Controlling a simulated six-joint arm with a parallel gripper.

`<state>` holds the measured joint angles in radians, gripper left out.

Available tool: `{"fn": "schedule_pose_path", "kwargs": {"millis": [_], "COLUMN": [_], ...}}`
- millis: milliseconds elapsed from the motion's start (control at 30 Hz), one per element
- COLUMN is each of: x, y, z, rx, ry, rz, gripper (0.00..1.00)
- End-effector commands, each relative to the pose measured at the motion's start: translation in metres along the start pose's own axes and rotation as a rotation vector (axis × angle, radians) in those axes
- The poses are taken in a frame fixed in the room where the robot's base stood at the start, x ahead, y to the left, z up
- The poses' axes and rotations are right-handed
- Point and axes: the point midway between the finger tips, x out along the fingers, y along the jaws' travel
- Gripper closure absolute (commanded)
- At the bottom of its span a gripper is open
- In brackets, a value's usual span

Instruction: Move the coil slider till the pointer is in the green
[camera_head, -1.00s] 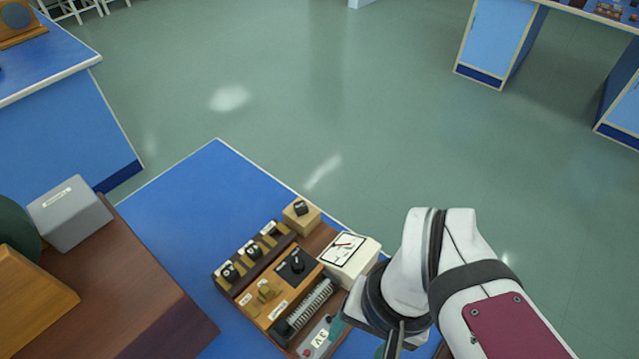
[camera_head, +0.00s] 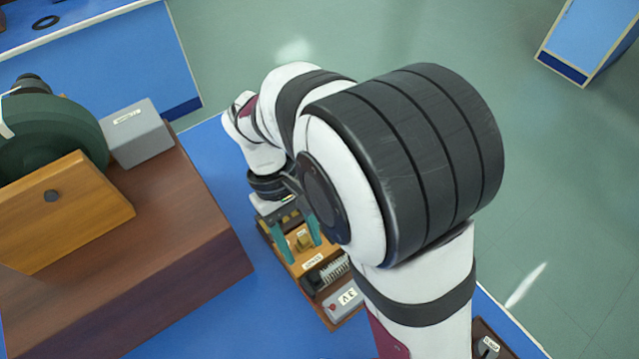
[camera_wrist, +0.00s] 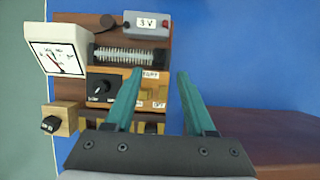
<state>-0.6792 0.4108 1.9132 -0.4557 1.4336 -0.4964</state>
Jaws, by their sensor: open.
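The coil (camera_wrist: 128,57) lies on the wooden apparatus board, and it also shows in the head view (camera_head: 332,271). A dark block (camera_head: 310,285) sits at one end of it; I cannot tell whether this is the slider. The meter (camera_wrist: 60,48) has a white face and a thin pointer near the middle of its lower part; a green zone is too small to make out. My arm hides the meter in the head view. My gripper (camera_wrist: 160,75) is open and empty, its teal fingers over the board beside the coil, around a small brass-coloured part (camera_head: 304,240).
A grey 3 V box (camera_wrist: 147,25) stands beyond the coil. A large brown wooden base (camera_head: 215,245) rises to the left in the head view, carrying a grey box (camera_head: 138,135).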

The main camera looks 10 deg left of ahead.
Motion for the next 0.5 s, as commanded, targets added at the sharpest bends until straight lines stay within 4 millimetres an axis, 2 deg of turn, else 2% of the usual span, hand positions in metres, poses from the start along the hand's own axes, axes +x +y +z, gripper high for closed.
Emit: {"fn": "schedule_pose_path", "kwargs": {"millis": [100,200,333,500], "x": [0.033,0.055,0.072,0.08], "y": [0.0,0.0,0.0,0.0], "z": [0.001,0.001,0.0,0.0], "rx": [0.0,0.002,0.002,0.003], "ry": [-0.005,-0.004,-0.001,0.001], "rz": [-0.001,-0.001,-0.001,-0.001], "gripper": [0.45,0.45,0.45,0.45]}}
